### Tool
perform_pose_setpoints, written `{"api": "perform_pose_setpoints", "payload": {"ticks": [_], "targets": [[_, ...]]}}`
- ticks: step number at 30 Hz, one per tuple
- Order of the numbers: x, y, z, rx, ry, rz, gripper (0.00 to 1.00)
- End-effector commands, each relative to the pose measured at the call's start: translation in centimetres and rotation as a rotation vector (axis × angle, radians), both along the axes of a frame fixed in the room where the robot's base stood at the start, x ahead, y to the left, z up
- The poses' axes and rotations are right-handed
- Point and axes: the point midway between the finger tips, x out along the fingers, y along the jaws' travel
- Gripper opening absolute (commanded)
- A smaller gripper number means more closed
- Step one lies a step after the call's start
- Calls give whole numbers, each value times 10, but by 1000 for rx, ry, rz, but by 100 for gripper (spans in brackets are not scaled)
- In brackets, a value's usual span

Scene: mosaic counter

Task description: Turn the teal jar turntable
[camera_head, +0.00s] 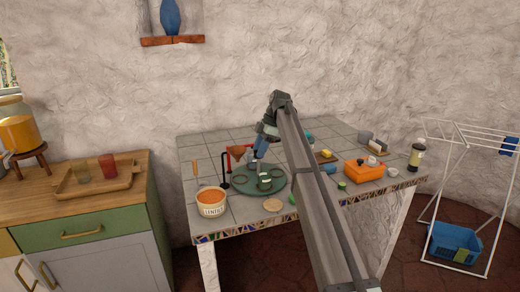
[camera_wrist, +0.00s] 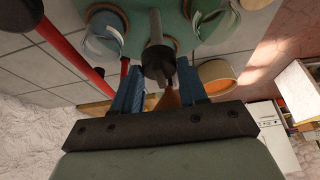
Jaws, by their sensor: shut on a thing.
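In the wrist view the teal disc (camera_wrist: 205,40) fills the top, with a grey post (camera_wrist: 155,25) ending in a dark knob (camera_wrist: 158,62). My gripper (camera_head: 260,154) is over the turntable's back edge, pointing down. In the wrist view its blue fingers (camera_wrist: 160,70) sit on both sides of the dark knob, and the gripper is shut on it. The exact contact is partly hidden.
A white tub (camera_head: 212,208) stands at the front left, beside the disc. A red and black frame (camera_head: 224,170) is close behind it. An orange box (camera_head: 363,174) and a dark bottle (camera_head: 416,156) stand to the right. My arm crosses the table's middle.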

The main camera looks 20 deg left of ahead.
Motion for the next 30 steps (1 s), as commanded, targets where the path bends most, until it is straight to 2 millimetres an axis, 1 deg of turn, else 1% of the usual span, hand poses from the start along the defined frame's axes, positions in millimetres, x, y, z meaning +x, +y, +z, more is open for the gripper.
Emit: {"api": "perform_pose_setpoints", "payload": {"ticks": [9, 23, 24, 26, 30], "targets": [[1, -1, 0, -2, 0, 44, 0], [0, 0, -1, -1, 0, 50, 0], [0, 0, -1, -1, 0, 50, 46], [0, 0, 0, -1, -1, 50, 50], [0, 0, 0, -1, 0, 49, 50]]}}
